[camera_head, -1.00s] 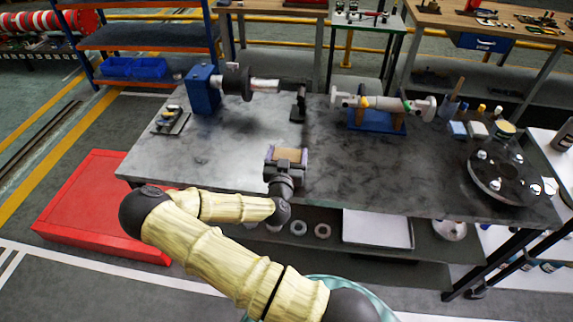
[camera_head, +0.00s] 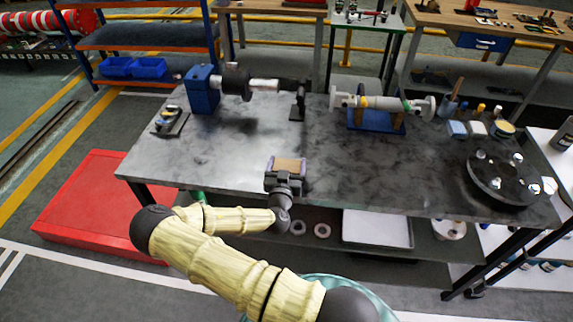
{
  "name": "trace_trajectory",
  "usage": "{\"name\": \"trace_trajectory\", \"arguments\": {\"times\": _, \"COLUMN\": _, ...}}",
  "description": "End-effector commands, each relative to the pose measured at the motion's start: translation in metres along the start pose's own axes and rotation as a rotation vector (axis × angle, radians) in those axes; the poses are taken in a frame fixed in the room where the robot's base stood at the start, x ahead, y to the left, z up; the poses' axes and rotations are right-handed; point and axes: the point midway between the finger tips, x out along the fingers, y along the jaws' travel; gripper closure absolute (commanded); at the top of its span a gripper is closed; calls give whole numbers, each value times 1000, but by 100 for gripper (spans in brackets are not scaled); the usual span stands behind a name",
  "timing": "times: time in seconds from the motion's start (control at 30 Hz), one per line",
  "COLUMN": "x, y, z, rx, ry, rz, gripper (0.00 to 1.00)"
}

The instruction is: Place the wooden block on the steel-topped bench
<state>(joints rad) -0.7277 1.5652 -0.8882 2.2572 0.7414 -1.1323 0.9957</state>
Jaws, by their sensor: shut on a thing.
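My gripper (camera_head: 287,166) is shut on the wooden block (camera_head: 288,165), a light brown piece between its two fingers. The gripper and block show over the front part of the steel-topped bench (camera_head: 225,150), left of its middle. I cannot tell whether the block touches the bench top or is held just above it. The lower part of the block is hidden by the gripper body.
A blue-based machine (camera_head: 203,90) with a shaft stands at the back left. A grey pipe part (camera_head: 382,104) rests on a blue stand behind. A black flanged disc (camera_head: 504,177) and several small containers are at right. The bench around the gripper is clear.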

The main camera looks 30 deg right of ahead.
Motion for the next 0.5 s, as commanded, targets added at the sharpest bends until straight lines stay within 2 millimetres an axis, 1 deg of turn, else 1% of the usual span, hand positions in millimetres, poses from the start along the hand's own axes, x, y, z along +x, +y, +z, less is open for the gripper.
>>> {"name": "trace_trajectory", "arguments": {"times": 0.17, "x": 0, "y": 0, "z": 4, "rx": 1, "ry": 1, "rz": 0, "gripper": 45}}
{"name": "trace_trajectory", "arguments": {"times": 0.2, "x": 0, "y": 0, "z": 2, "rx": 0, "ry": 0, "rz": 0, "gripper": 10}}
{"name": "trace_trajectory", "arguments": {"times": 0.27, "x": 0, "y": 0, "z": 2, "rx": 0, "ry": 0, "rz": 0, "gripper": 0}}
{"name": "trace_trajectory", "arguments": {"times": 0.5, "x": 0, "y": 0, "z": 2, "rx": 0, "ry": 0, "rz": 0, "gripper": 0}}
